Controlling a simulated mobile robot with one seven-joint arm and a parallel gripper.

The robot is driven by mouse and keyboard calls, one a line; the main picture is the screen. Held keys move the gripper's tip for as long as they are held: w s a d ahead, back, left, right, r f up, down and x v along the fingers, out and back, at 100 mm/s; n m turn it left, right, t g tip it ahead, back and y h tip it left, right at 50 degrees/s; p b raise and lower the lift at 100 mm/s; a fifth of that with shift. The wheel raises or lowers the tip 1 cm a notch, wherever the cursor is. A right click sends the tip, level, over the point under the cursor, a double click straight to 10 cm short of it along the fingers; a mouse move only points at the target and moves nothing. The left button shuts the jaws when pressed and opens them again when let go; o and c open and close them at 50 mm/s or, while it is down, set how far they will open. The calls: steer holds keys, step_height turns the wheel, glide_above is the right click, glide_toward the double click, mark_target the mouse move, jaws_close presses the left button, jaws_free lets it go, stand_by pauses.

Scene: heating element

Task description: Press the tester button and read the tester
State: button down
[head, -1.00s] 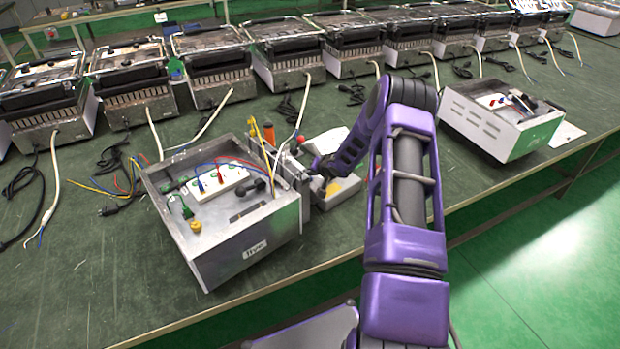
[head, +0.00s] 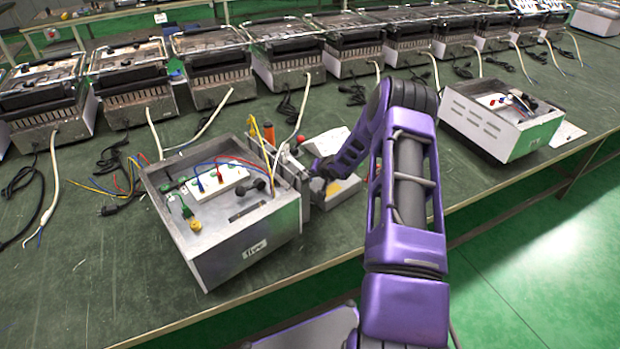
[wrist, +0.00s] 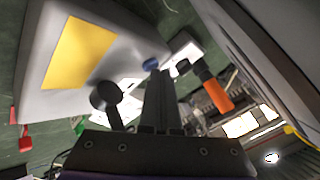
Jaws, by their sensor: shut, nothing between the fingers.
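My gripper (wrist: 158,75) is shut and empty, pointing down beside a grey box with a yellow label (wrist: 78,52). A small blue round part (wrist: 150,64) shows right at the fingertips; I cannot tell if they touch. No readout is legible.
An orange-handled tool (wrist: 215,92) stands close beside the fingers; it also shows in the head view (head: 269,133). A second open metal box (head: 500,125) stands to the right. Several grills line the back, with loose cables in front. The bench's front left is clear.

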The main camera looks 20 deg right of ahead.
mark_target(311, 182)
steer(key=shift+r+p, duration=0.85)
step_height(311, 182, up, 5)
steer(key=p, duration=0.4)
stand_by(0.8)
